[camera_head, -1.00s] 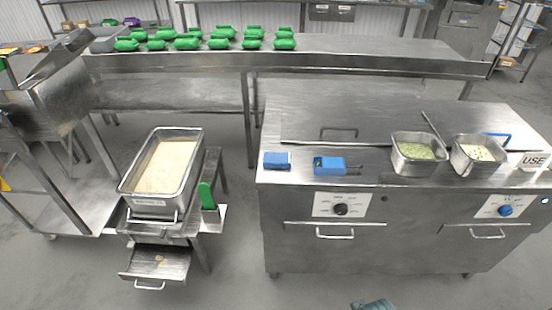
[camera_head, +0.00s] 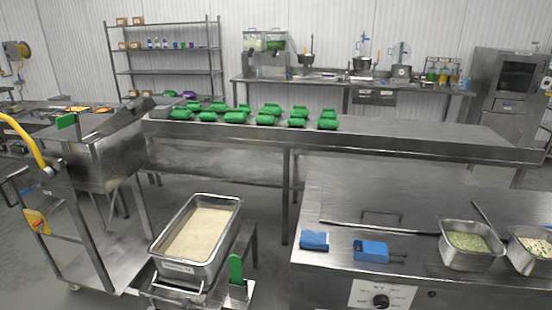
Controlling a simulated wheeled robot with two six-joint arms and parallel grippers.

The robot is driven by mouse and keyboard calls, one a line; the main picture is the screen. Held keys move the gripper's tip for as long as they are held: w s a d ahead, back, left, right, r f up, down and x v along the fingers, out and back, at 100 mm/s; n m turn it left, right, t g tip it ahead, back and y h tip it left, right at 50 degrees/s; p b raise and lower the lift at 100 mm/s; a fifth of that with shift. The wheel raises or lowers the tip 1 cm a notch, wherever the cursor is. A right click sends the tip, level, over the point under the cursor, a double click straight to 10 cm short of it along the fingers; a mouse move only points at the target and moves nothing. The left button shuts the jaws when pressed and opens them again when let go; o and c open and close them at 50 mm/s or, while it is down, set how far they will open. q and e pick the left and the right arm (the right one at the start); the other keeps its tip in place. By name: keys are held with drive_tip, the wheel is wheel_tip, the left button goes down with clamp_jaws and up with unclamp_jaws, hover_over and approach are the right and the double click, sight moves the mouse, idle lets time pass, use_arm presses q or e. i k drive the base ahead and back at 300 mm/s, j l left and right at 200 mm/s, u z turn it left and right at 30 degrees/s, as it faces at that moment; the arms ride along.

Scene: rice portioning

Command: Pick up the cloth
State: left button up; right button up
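A small folded blue cloth (camera_head: 314,240) lies flat on the steel counter (camera_head: 340,283), close to its left front corner. Just right of it lies a blue box-like item (camera_head: 371,251) with a dark handle pointing right. Neither of my grippers shows in the head view.
A steel pan of rice (camera_head: 165,262) stands on a stand left of the counter, with a green handle (camera_head: 236,268) beside it. Two pans of chopped food (camera_head: 472,262) (camera_head: 523,268) sit on the counter's right. Green packs (camera_head: 236,117) line the back table (camera_head: 420,138). The counter's middle is mostly clear.

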sight(309, 239)
drive_tip(key=i+l, duration=0.1)
drive_tip(key=l, duration=0.3)
drive_tip(key=i+l, duration=0.1)
drive_tip(key=l, duration=0.3)
drive_tip(key=i+l, duration=0.1)
drive_tip(key=l, duration=0.3)
drive_tip(key=i+l, duration=0.1)
drive_tip(key=l, duration=0.3)
drive_tip(key=u, duration=0.05)
